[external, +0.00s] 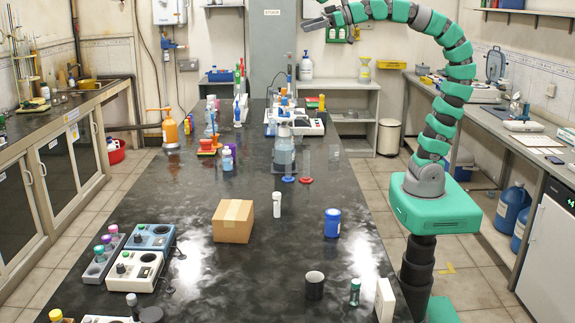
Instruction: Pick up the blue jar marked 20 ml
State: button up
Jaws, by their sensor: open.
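A blue jar (333,223) stands upright on the black bench top, right of centre. Any marking on it is too small to read. My gripper (314,25) is high up at the top of the external view, at the end of my raised green arm. It is far above and beyond the jar in the picture, touching nothing. It looks open and empty, though its fingers are small here.
A cardboard box (232,221) and a white vial (277,205) stand left of the jar. A dark mug (314,285), a green-capped vial (355,292) and a white box (385,299) stand nearer. Glassware (284,150) stands farther back. The bench around the jar is clear.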

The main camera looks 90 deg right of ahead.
jog(key=shift+s+d+r+m+t, duration=0.25)
jog(key=shift+s+d+r, duration=0.1)
jog(key=shift+r, duration=0.15)
jog(key=shift+s+d+r+m+t, duration=0.15)
jog(key=shift+s+d+r+m, duration=0.15)
jog(key=shift+r, duration=0.2)
jog(key=c, duration=0.7)
jog(key=shift+w, duration=0.1)
